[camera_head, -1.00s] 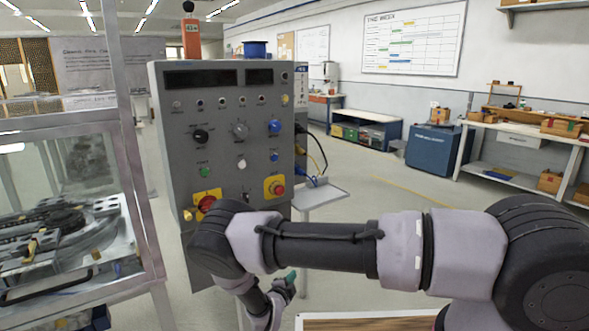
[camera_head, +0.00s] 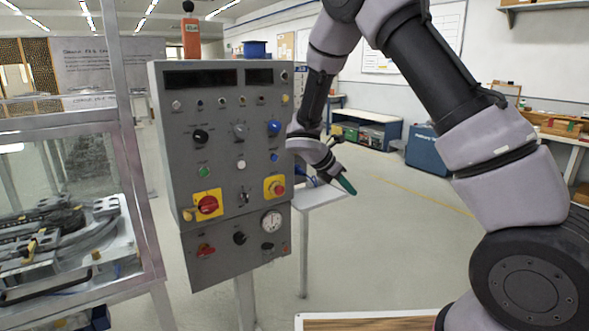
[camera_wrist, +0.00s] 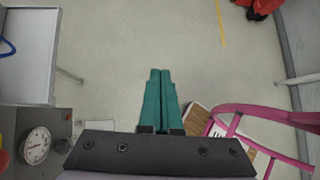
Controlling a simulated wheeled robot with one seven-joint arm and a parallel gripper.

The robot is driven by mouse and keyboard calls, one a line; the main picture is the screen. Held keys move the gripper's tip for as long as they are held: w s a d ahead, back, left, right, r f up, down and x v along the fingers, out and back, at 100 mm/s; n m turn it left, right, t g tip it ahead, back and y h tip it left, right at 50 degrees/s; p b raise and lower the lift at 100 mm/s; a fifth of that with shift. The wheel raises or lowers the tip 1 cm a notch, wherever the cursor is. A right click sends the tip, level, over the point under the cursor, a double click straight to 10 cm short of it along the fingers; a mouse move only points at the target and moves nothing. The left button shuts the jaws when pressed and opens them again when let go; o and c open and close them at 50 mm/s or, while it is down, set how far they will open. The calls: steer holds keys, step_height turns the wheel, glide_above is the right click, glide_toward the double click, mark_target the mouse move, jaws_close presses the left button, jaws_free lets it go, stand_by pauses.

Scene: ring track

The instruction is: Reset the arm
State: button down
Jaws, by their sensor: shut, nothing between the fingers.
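My arm is raised and bent in the head view, with the forearm hanging down to the right of the grey control panel (camera_head: 222,130). My gripper (camera_head: 347,185) has green fingers and hangs just right of the panel, in front of a small side table (camera_head: 318,196), apart from both. In the wrist view my gripper (camera_wrist: 160,74) points over the bare floor. Its two green fingers lie together with nothing between them. The panel's lower corner with a round gauge (camera_wrist: 36,145) shows at the lower left there.
A glass-walled case (camera_head: 75,215) stands at the left. A wooden-topped surface (camera_head: 370,322) is at the bottom edge. A pink frame (camera_wrist: 250,112) shows at the wrist view's right. A blue cabinet (camera_head: 427,150) stands farther back. The middle floor is clear.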

steer(key=s+d+r+m+t+y, duration=0.1)
steer(key=s+d+r+m+y, duration=0.1)
steer(key=s+r+m, duration=0.6)
steer(key=s+d+r+m+t+y, duration=0.1)
steer(key=s+d+r+m+y, duration=0.2)
steer(key=s+r+m, duration=0.6)
steer(key=s+d+r+m+t+y, duration=0.2)
steer(key=s+d+r+m+y, duration=0.1)
steer(key=s+r+m, duration=0.6)
steer(key=shift+d+r+m+y, duration=0.2)
steer(key=shift+r+m+y, duration=0.65)
steer(key=shift+m, duration=0.25)
